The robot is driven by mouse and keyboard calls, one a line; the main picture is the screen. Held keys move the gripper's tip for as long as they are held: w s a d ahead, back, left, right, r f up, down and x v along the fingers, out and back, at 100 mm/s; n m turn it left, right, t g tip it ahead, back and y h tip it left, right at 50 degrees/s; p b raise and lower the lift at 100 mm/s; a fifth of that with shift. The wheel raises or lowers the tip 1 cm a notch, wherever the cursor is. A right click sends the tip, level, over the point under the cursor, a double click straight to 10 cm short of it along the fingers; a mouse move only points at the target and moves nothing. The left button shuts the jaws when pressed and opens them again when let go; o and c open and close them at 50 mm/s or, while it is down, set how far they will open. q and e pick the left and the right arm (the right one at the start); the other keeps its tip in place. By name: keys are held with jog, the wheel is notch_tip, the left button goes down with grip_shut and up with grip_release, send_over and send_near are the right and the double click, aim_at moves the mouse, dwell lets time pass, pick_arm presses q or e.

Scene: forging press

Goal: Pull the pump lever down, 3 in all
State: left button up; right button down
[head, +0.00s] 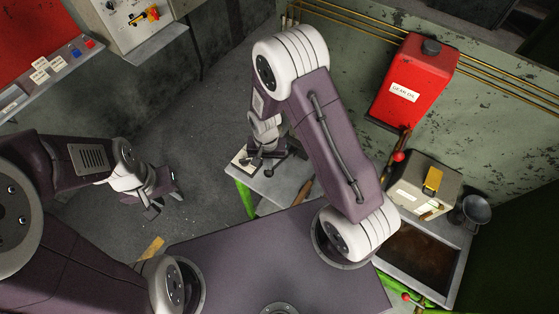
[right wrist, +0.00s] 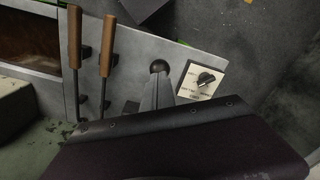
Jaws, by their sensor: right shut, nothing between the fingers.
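A dark ball knob (right wrist: 158,66), which looks like the lever's top, shows in the right wrist view beside a white plate with a rotary switch (right wrist: 205,80). My right gripper (head: 268,168) is over the left end of the grey bench in the head view. Its grey fingers (right wrist: 156,92) are shut and empty, with their tips at the knob; I cannot tell whether they touch it. The lever's shaft is hidden. My left gripper (head: 165,203) hangs empty over the floor at the left, its fingers apart.
Two wooden-handled tools (right wrist: 90,60) lie along the bench. A red gear oil can (head: 412,82), a red-knobbed handle (head: 398,156), a beige box (head: 424,186) and a dark-filled basin (head: 458,283) are at the right. A control cabinet (head: 125,22) stands at the upper left.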

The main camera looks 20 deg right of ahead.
aim_at(267, 174)
jog(key=f+b, duration=0.3)
jog(key=a+f+b, duration=0.1)
jog(key=f, duration=0.1)
jog(key=shift+s+f, duration=0.2)
jog(key=shift+s, duration=0.2)
jog(key=shift+s+a+f+b, duration=0.1)
jog(key=shift+f+b, duration=0.5)
jog(key=shift+f, duration=0.05)
jog(key=shift+s+a+f+b, duration=0.1)
jog(key=shift+f+b, duration=0.5)
jog(key=shift+f, duration=0.05)
notch_tip(267, 174, down, 3)
jog(key=shift+a+r+b, duration=0.1)
jog(key=shift+b, duration=1.1)
jog(key=r+p, duration=0.3)
jog(key=d+r+p, duration=0.1)
jog(key=r+p, duration=0.2)
jog(key=r, duration=0.1)
jog(key=w+r+p, duration=0.1)
jog(key=r+p, duration=0.2)
jog(key=r, duration=0.1)
jog(key=shift+d+p, duration=0.25)
jog(key=shift+p, duration=0.05)
jog(key=shift+f, duration=0.1)
jog(key=shift+w, duration=0.1)
